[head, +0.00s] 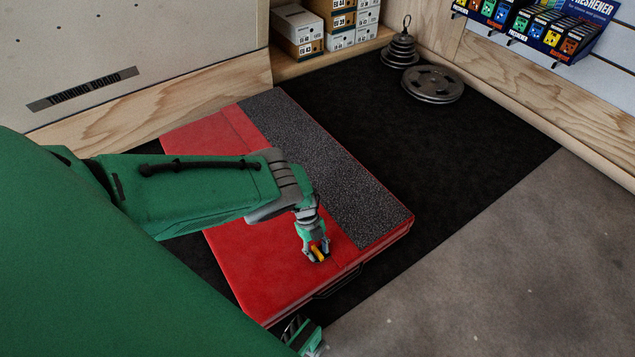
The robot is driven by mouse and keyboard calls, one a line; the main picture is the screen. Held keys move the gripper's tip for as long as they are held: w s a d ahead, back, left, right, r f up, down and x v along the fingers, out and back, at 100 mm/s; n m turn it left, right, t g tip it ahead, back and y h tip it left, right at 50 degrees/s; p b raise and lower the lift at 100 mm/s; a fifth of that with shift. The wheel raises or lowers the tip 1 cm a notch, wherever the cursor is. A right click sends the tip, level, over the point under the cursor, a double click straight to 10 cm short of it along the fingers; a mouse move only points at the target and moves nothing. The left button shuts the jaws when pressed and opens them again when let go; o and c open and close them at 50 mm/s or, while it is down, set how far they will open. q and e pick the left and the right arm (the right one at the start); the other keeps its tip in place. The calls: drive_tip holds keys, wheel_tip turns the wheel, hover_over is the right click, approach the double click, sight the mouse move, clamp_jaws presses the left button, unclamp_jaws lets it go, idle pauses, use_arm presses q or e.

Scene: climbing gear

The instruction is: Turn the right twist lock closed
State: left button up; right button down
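A red crash pad (250,262) with a dark grey speckled panel lies flat on the black mat. My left gripper (318,254) points down at the pad's near right part, close to the panel's edge. A small yellow-orange piece (318,253) shows between or right beside its fingertips. It may be a twist lock, but the fingers hide much of it. I cannot tell whether the fingers grip it or only stand around it. No second twist lock can be made out.
A dark handle (337,281) sits on the pad's near side. Weight plates (433,84) and a small stack of weights (402,48) stand at the back. Shoe boxes (297,31) fill a shelf behind. The black mat (470,135) right of the pad is clear.

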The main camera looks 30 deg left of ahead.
use_arm(q)
drive_tip(key=shift+w+a+r, duration=0.2)
drive_tip(key=shift+a+r, duration=0.05)
drive_tip(key=shift+r, duration=0.25)
drive_tip(key=v, duration=1.1)
drive_tip(key=shift+d, duration=0.2)
drive_tip(key=shift+s, duration=0.2)
